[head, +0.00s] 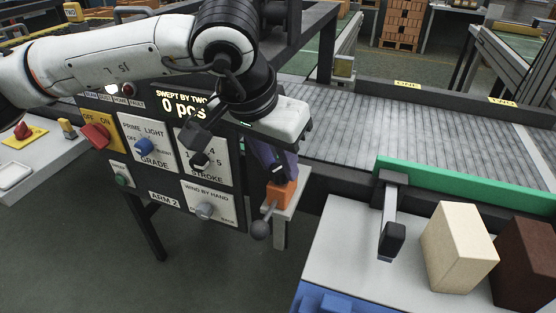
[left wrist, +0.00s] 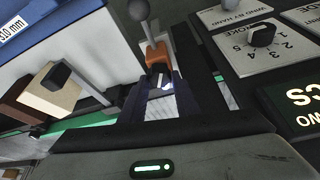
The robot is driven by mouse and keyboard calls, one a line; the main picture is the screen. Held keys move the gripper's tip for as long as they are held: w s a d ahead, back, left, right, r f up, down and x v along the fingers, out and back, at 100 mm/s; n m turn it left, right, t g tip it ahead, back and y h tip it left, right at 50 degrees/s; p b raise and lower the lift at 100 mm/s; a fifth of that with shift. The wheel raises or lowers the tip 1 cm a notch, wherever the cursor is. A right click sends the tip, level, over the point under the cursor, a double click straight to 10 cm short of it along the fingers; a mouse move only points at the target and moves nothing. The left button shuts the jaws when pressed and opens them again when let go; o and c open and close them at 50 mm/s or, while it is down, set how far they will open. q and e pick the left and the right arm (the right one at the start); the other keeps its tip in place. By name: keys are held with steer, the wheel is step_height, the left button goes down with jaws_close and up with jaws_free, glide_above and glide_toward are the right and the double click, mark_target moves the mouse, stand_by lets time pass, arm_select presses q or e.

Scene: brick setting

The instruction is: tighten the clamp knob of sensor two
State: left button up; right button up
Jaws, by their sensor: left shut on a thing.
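My left gripper (head: 277,160) reaches down past the right side of the control panel. It is shut on an orange piece (head: 281,193) that carries a grey rod with a ball end (head: 261,230). In the left wrist view the dark fingers (left wrist: 160,92) meet the orange piece (left wrist: 157,53), with the ball (left wrist: 138,10) beyond it. The exact contact is partly hidden. No label for sensor two is readable, so I cannot tell whether this is its clamp knob. My right gripper is not in view.
The control panel (head: 166,190) has knobs and a lit display close left of the gripper. A roller conveyor (head: 400,135) lies behind. At right, a green rail (head: 465,187), a dark-tipped bracket (head: 392,240), a cream block (head: 457,250) and a brown block (head: 528,262) occupy a grey table.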

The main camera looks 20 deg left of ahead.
arm_select(q)
steer(key=o, duration=1.1)
steer(key=shift+c, duration=0.2)
steer(key=v, duration=1)
steer(key=shift+s+r, duration=0.1)
steer(key=shift+r, duration=0.05)
